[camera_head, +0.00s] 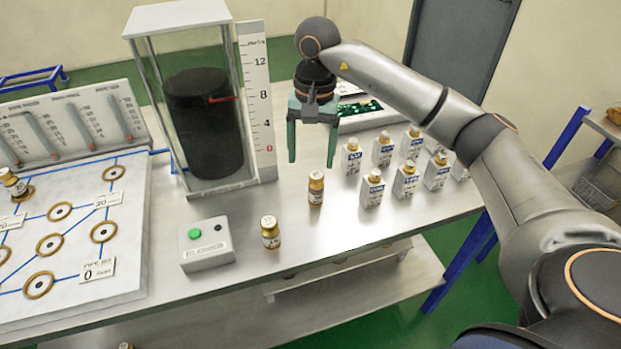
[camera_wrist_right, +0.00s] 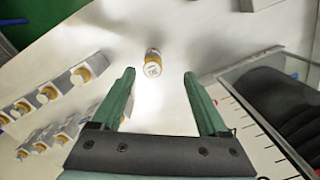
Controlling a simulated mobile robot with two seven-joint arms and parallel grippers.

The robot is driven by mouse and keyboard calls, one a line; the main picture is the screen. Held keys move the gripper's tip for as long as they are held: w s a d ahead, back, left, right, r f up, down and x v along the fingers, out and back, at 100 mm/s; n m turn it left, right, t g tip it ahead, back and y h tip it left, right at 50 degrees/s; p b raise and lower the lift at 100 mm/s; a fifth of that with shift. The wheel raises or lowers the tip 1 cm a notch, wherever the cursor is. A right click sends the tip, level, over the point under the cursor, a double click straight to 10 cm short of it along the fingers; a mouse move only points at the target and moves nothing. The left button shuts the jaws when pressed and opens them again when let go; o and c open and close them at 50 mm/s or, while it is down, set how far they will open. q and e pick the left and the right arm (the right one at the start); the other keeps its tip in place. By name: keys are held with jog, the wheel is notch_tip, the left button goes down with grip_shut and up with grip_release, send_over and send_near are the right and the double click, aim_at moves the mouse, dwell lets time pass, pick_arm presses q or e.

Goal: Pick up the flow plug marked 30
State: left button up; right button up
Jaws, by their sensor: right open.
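Two small brass-coloured plugs with white labels stand upright on the metal table, the farther plug (camera_head: 316,187) and the nearer plug (camera_head: 270,232). A third plug (camera_head: 14,185) stands on the board at the left edge. Their numbers are too small to read surely in the head view. My right gripper (camera_head: 312,162) is open and empty, pointing down above the table, close to the farther plug. In the right wrist view, one plug (camera_wrist_right: 152,62) shows ahead, between the lines of the open fingers (camera_wrist_right: 159,73) and apart from them; its top marking is not clearly legible. My left gripper is out of view.
Several white, gold-capped bottles (camera_head: 374,188) stand right of the plugs. A clear-walled chamber with a black piston (camera_head: 205,120) and a scale (camera_head: 257,95) stands left of my gripper. A grey box with a green button (camera_head: 207,246) sits near the front, beside the valve board (camera_head: 75,245).

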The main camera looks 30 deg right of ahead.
aim_at(317, 174)
jog(key=shift+w+d+f+h, duration=0.1)
jog(key=shift+d+f+h, duration=0.3)
jog(key=shift+d, duration=0.35)
notch_tip(317, 174, down, 5)
jog(key=shift+f+p, duration=0.1)
jog(key=shift+p, duration=0.2)
jog(key=shift+f+p, duration=0.6)
jog(key=shift+f, duration=2.2)
jog(key=shift+a, duration=0.1)
grip_shut()
